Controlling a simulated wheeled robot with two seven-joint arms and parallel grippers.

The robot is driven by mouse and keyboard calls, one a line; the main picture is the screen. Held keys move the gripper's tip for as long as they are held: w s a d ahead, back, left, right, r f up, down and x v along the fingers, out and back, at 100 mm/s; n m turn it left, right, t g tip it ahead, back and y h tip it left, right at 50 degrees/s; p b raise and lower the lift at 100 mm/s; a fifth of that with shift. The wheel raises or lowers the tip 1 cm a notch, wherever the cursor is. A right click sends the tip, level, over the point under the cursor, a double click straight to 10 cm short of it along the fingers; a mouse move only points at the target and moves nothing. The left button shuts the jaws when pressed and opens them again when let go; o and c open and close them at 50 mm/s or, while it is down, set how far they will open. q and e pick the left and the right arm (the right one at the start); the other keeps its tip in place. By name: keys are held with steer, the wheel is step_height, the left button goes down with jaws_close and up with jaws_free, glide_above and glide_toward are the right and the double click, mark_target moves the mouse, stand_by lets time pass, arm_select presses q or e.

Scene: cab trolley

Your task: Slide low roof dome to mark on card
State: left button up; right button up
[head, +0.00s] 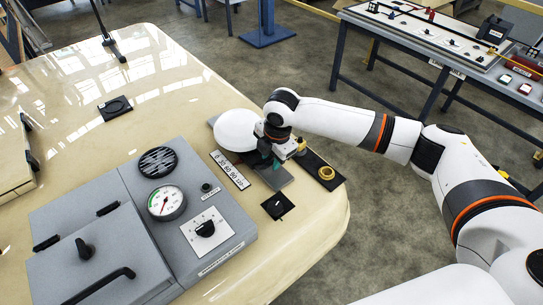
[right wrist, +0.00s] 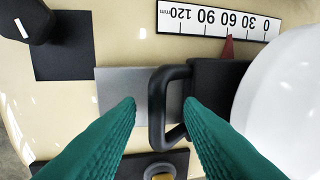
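The low roof dome (head: 236,130) is white and smooth and sits on a flat grey plate on the cream roof; its edge fills the right of the right wrist view (right wrist: 285,95). A black D-shaped handle (right wrist: 158,110) sticks out from a dark block beside it. A red pointer (right wrist: 227,50) points near 60 on the white scale card (right wrist: 218,18), which also shows in the head view (head: 229,170). My right gripper (right wrist: 160,104) has its green fingers apart, one on each side of the handle's outer bar, with gaps visible. My left gripper is out of view.
A grey console (head: 130,225) with a gauge, knob and lid stands left of the card. A black knob plate (head: 277,206) and a dark strip with a yellow ring (head: 326,172) are close to the gripper. A workbench (head: 440,45) stands beyond.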

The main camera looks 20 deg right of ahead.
step_height(320, 180, up, 12)
steer(key=s+b, duration=0.2)
steer(key=b, duration=0.1)
steer(key=shift+d, duration=0.4)
steer(key=shift+s+f, duration=0.1)
steer(key=shift+f, duration=0.1)
